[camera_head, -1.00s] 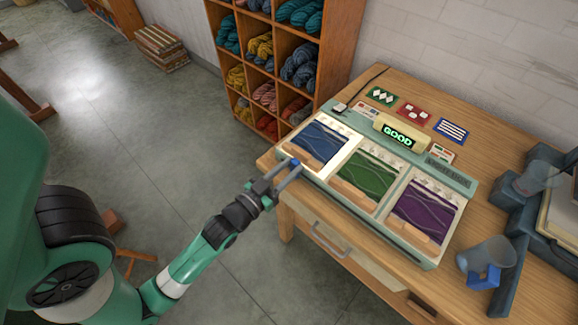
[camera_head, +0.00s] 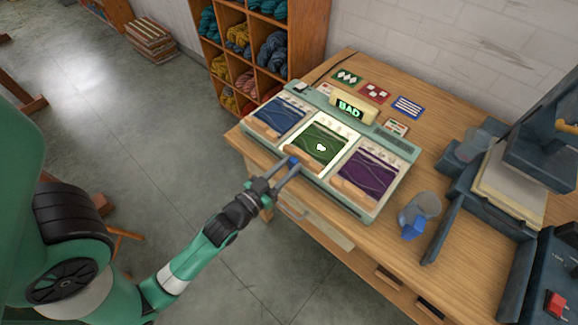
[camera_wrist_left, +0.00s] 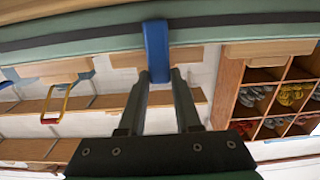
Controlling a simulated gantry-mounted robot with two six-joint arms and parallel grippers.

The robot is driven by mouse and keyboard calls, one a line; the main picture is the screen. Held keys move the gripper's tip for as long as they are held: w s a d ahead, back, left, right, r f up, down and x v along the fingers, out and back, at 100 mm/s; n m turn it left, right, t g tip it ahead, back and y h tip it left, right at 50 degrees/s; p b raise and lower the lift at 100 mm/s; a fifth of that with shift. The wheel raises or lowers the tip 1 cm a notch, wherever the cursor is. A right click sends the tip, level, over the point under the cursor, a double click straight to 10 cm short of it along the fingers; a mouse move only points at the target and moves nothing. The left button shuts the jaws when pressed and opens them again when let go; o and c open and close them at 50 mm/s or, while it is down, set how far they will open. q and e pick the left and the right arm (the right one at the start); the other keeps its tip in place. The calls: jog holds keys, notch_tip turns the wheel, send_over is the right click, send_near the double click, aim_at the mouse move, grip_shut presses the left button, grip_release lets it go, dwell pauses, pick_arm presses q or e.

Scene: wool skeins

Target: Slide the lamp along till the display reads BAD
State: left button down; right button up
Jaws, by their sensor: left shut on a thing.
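The display (camera_head: 350,108) at the back of the pale green tester reads BAD in green letters. The middle panel, with the green swatch (camera_head: 328,137), is brightly lit, and a white spot shows on it. The blue swatch (camera_head: 279,115) on the left and the purple swatch (camera_head: 368,173) on the right are unlit. My left gripper (camera_head: 288,167) is shut on a blue tab (camera_wrist_left: 156,50) at the tester's front edge, below the lit panel. The lamp's body cannot be made out apart from this tab and the light. My right gripper is not in view.
Patterned cards (camera_head: 375,93) lie behind the tester. A wooden shelf of wool skeins (camera_head: 268,50) stands at the back left.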

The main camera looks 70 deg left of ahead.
pick_arm(q)
jog(key=c, duration=0.6)
grip_release()
jog(key=shift+s, duration=0.1)
jog(key=shift+s+d, duration=0.15)
jog(key=shift+s, duration=0.05)
jog(key=b+v, duration=0.5)
jog(key=v, duration=0.6)
